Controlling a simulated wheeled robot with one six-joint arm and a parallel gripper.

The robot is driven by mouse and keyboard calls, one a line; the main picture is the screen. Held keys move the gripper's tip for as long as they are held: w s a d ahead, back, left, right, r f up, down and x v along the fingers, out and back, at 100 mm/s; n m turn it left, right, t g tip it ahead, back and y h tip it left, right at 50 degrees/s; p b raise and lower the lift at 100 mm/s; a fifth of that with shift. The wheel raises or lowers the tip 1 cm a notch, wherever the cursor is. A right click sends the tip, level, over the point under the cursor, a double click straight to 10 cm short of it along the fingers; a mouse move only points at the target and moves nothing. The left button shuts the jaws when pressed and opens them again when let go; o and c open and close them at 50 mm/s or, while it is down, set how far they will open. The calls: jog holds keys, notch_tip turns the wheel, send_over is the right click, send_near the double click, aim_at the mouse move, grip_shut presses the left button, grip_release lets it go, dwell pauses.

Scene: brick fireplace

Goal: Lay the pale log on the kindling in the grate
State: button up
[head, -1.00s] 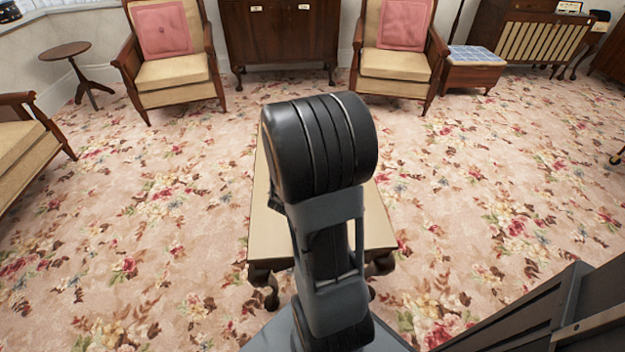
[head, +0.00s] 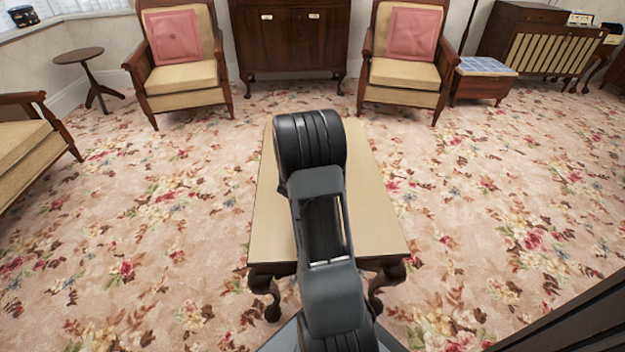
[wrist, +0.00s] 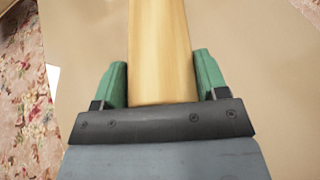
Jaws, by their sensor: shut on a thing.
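In the wrist view the pale log (wrist: 160,50) lies between the two green fingers of my gripper (wrist: 165,82). The gripper is shut on it. The log runs up out of the top of the frame, so its far end is hidden. Behind it is the plain tan top of the low table (wrist: 240,60). In the head view my arm stands in front of the table, and the gripper and log do not show there. The grate and the kindling are in neither view.
The low table (head: 375,225) with dark curved legs stands close in front of me. Two armchairs (head: 185,75) (head: 405,75) and a dark cabinet (head: 290,45) are along the back. A round side table (head: 80,57) is at the left. Flowered carpet is open on both sides.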

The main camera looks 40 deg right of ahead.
jog(key=shift+w+d+f, duration=0.2)
jog(key=shift+w+f, duration=0.15)
jog(key=shift+f, duration=0.15)
jog(key=shift+w+d+f+b, duration=0.1)
jog(key=shift+w+f+b, duration=0.05)
jog(key=shift+f+b, duration=1.2)
jog(key=shift+f, duration=0.25)
jog(key=shift+f, duration=0.15)
jog(key=o, duration=1.1)
jog(key=shift+o, duration=0.2)
